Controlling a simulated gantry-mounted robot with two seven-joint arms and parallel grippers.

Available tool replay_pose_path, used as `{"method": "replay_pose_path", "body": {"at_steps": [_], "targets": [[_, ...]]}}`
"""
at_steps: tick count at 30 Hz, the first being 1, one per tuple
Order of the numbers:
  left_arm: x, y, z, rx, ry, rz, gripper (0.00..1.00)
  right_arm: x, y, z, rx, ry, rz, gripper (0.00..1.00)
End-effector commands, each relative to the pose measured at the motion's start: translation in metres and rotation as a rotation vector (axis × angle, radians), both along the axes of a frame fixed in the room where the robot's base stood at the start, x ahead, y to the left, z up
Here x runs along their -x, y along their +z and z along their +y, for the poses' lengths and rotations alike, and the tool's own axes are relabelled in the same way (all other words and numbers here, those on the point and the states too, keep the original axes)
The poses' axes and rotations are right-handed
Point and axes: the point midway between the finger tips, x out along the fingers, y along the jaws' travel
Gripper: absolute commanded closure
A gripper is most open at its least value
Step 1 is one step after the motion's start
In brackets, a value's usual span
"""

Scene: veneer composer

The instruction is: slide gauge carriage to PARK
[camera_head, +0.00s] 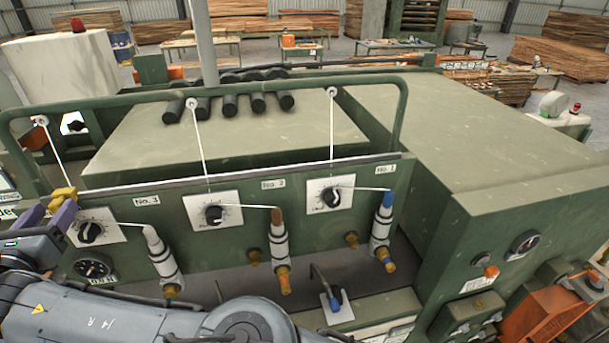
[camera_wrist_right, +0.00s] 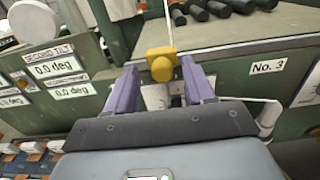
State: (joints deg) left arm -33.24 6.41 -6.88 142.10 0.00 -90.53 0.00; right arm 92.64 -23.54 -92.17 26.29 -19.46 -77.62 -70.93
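The gauge carriage appears to be the yellow block with a round knob (camera_head: 64,194) at the left end of the pale rail (camera_head: 240,174) along the panel's top edge. The knob also shows in the right wrist view (camera_wrist_right: 162,66). My right gripper (camera_head: 50,212) points at it with purple fingers apart, one on each side of the knob in the wrist view (camera_wrist_right: 162,82). A narrow gap shows left of the knob; whether the right finger touches is unclear. No PARK mark is readable. My left gripper is not in view.
Below the rail are dials No. 3 (camera_head: 90,232), No. 2 (camera_head: 214,213) and No. 1 (camera_head: 331,196), with white-sleeved nozzles and thin hoses. Cords hang from a green tube frame (camera_head: 270,86) above. The rail right of the knob looks clear.

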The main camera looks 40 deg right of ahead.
Motion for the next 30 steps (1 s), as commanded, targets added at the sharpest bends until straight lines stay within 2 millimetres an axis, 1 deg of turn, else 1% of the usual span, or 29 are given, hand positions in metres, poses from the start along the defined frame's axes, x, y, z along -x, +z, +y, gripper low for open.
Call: {"method": "replay_pose_path", "body": {"at_steps": [13, 30], "targets": [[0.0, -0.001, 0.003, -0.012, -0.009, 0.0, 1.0, 0.003, 0.0, 0.001, 0.0, -0.002, 0.0, 0.45], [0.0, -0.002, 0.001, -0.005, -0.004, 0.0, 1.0, 0.028, 0.0, 0.014, 0.0, -0.002, 0.0, 0.45]]}}
